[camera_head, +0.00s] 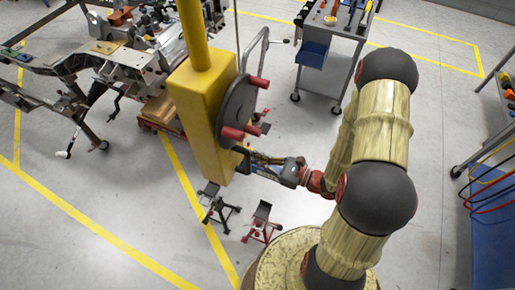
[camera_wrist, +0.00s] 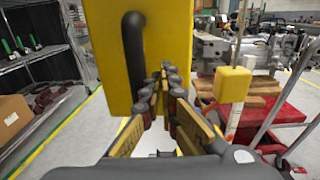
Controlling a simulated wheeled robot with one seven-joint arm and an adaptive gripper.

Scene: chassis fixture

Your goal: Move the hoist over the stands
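The hoist (camera_head: 205,110) is a tall yellow body on a yellow post, with a dark disc and red grips on its right side. In the wrist view its yellow face (camera_wrist: 177,40) fills the upper middle, with a black bar handle (camera_wrist: 133,55). My gripper (camera_head: 252,160) is at the hoist's lower right side. In the wrist view its fingertips (camera_wrist: 166,72) are close together beside the handle's lower part; whether the handle is between the fingers cannot be told. A black stand (camera_head: 220,207) and a red stand (camera_head: 262,222) are on the floor below the hoist.
A chassis frame (camera_head: 125,60) with parts is at the upper left. A tool cart (camera_head: 338,27) stands at the top, and a blue-sided bench (camera_head: 490,235) at the right edge. Shelves (camera_wrist: 45,55) show left in the wrist view. Floor at lower left is clear.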

